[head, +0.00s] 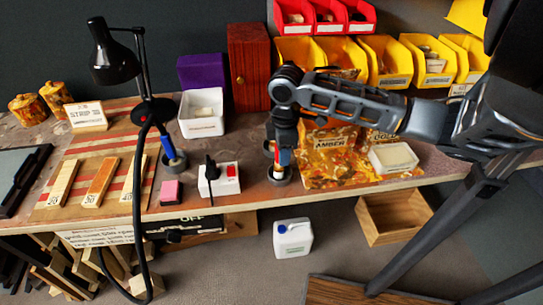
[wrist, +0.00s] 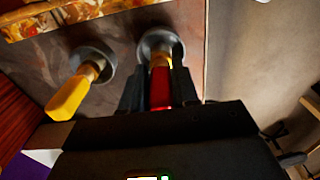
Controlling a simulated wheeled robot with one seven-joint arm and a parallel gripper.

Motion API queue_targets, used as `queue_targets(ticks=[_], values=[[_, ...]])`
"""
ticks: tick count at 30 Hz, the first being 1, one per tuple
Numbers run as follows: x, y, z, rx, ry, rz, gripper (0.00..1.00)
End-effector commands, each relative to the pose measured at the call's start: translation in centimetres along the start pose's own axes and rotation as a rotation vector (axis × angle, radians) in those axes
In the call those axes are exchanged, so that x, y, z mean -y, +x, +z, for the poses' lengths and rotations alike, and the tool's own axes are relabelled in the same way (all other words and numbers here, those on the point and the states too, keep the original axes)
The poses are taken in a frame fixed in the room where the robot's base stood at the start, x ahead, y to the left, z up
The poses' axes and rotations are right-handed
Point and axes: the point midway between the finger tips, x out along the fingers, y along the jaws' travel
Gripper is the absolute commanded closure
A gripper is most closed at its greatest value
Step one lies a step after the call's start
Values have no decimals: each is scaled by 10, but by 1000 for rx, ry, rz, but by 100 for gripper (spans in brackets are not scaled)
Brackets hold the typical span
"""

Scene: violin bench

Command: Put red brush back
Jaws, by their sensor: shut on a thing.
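My gripper (head: 281,158) points down near the front of the bench, shut on the red brush (wrist: 160,87). In the wrist view the red handle is between the two dark fingers (wrist: 158,92). The brush's pale yellow lower end lines up with the opening of a grey round holder (wrist: 147,44); the holder also shows below my gripper in the head view (head: 279,179). I cannot tell how deep the end sits in it. A yellow-handled brush (wrist: 68,98) stands in a second grey holder (wrist: 104,62), farther back and mostly hidden in the head view.
A blue-handled brush (head: 168,146) stands in a holder to the left. A switch box (head: 219,181) and pink block (head: 171,192) are nearby. An amber bag (head: 325,160) and white tray (head: 393,158) lie to the right. The bench's front edge is close to the holder.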

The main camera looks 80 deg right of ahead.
Motion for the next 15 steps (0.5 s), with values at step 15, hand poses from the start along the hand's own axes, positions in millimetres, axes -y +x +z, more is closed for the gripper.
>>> queue_targets(ticks=[15], values=[[4, 10, 7, 1, 1, 0, 100]])
